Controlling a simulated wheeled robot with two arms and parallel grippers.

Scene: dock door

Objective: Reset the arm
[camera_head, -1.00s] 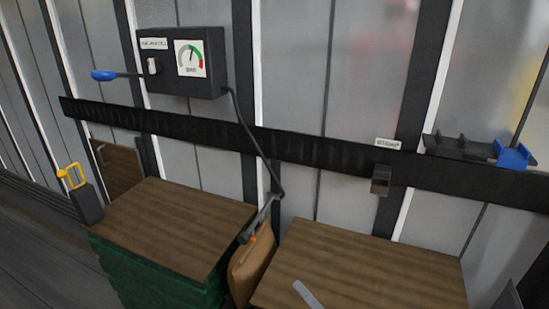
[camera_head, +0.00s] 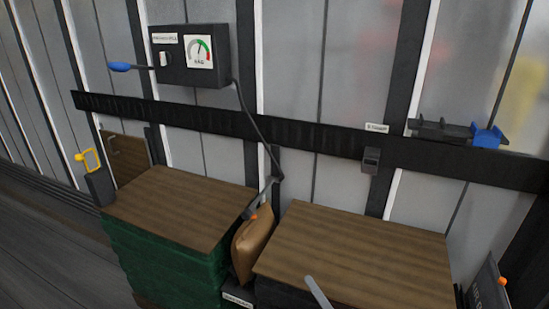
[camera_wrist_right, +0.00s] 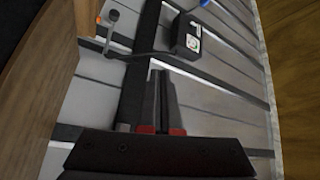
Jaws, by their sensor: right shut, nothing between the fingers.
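My right gripper (camera_wrist_right: 161,85) shows in the right wrist view, its two dark fingers together with red parts at their base. It is shut and empty, with the black wall rail and the grey wall behind it. In the head view a pale grey bar (camera_head: 318,292) rises from the bottom edge in front of the right wooden-topped stack; I cannot tell if it is part of my gripper. My left gripper is not in view.
A black gauge box (camera_head: 190,56) with a blue-knobbed lever (camera_head: 121,67) is on the wall. Its hose runs to a nozzle tool (camera_head: 262,198) by a brown bag (camera_head: 252,245) between two wooden-topped stacks (camera_head: 180,205) (camera_head: 360,255). A black rail (camera_head: 300,134) crosses the wall.

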